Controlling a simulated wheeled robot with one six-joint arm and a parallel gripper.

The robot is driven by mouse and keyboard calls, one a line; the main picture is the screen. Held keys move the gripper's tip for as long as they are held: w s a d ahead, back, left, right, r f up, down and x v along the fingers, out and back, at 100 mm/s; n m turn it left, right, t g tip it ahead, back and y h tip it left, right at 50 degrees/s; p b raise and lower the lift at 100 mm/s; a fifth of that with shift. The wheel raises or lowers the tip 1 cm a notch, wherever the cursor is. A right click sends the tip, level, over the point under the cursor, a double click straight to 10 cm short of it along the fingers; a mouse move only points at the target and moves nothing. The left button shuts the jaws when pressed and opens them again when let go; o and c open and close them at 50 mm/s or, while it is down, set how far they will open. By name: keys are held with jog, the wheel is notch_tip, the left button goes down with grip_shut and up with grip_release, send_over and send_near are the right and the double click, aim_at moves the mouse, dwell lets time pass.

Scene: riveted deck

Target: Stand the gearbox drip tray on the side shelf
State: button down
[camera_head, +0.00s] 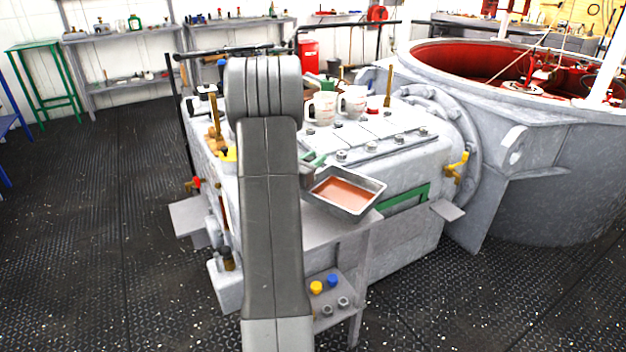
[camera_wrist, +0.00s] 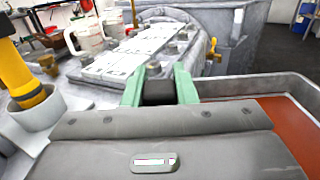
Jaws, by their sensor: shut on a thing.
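The drip tray (camera_head: 335,209) is a shallow grey metal pan holding reddish-brown liquid, in front of the gearbox's near side. It also shows at the right of the wrist view (camera_wrist: 262,83). My gripper (camera_head: 312,161) has green fingers, seen in the wrist view (camera_wrist: 160,90), shut at the tray's left edge; the exact grip is partly hidden. The side shelf (camera_head: 330,230) is a grey plate on legs below the tray, partly hidden by my arm. The tray overhangs its right edge in the picture; I cannot tell whether they touch.
A lower shelf (camera_head: 342,290) holds yellow and blue caps and nuts. A yellow-handled tool in a cup (camera_wrist: 38,112) stands left of my gripper.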

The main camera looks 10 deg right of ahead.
aim_at(337, 183)
notch_tip(337, 183, down, 4)
jog(key=shift+f+b, duration=0.15)
jog(key=shift+b, duration=0.2)
jog(key=c, duration=1.6)
grip_release()
jog(key=shift+f, duration=0.1)
jog(key=o, duration=0.4)
jog(key=shift+o, duration=0.2)
